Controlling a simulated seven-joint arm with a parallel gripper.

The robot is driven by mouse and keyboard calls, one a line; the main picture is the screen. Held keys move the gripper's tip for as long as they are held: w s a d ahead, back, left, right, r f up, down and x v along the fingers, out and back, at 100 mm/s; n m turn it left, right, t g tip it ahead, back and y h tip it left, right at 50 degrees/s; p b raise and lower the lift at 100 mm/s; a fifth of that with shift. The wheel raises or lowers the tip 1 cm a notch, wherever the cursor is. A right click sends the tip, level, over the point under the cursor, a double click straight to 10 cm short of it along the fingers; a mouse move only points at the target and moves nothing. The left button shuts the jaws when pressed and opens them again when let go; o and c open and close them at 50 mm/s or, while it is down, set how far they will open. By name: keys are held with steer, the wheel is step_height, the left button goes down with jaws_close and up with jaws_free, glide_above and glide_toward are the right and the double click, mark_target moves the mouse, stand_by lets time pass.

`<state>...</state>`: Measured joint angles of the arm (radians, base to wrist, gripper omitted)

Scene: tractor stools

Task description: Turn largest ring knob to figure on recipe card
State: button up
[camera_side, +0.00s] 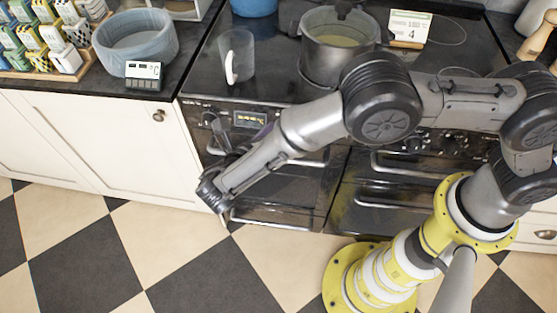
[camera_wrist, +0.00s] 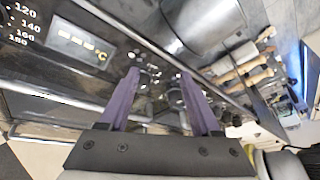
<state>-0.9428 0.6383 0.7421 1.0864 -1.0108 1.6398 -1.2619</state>
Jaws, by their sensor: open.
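The recipe card (camera_side: 408,27) stands at the back of the cooker and shows a large 4. Several dark knobs (camera_side: 415,144) line the cooker's front panel; my arm hides part of the row. More knobs show in the wrist view (camera_wrist: 146,78), beyond and between my fingers. I cannot tell which has the largest ring. My gripper (camera_wrist: 156,83) is open, with two purple fingers apart and nothing between them. In the side view its fingers are largely hidden by my arm, in front of the cooker's left part. Contact with a knob is not visible.
A lit temperature display (camera_side: 250,119) is on the panel, with printed dial numbers (camera_wrist: 26,28) beside it in the wrist view. Oven handles (camera_side: 400,205) project below. A pot (camera_side: 338,60) and a glass mug (camera_side: 237,57) stand on the hob.

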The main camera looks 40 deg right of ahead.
steer(key=s+a+f+n+t, duration=0.2)
steer(key=s+a+f+n, duration=0.15)
steer(key=s+f, duration=0.2)
steer(key=shift+m, duration=0.35)
steer(key=shift+w+a+f+x, duration=0.1)
steer(key=shift+f+x, duration=0.05)
steer(key=shift+x, duration=1.45)
steer(key=shift+w+a+f+x, duration=0.1)
steer(key=shift+x, duration=1.45)
steer(key=shift+w+a+f+x, duration=0.1)
steer(key=shift+f+x, duration=0.05)
steer(key=shift+x, duration=1.45)
steer(key=shift+d, duration=0.2)
steer(key=shift+c, duration=0.5)
steer(key=c, duration=0.9)
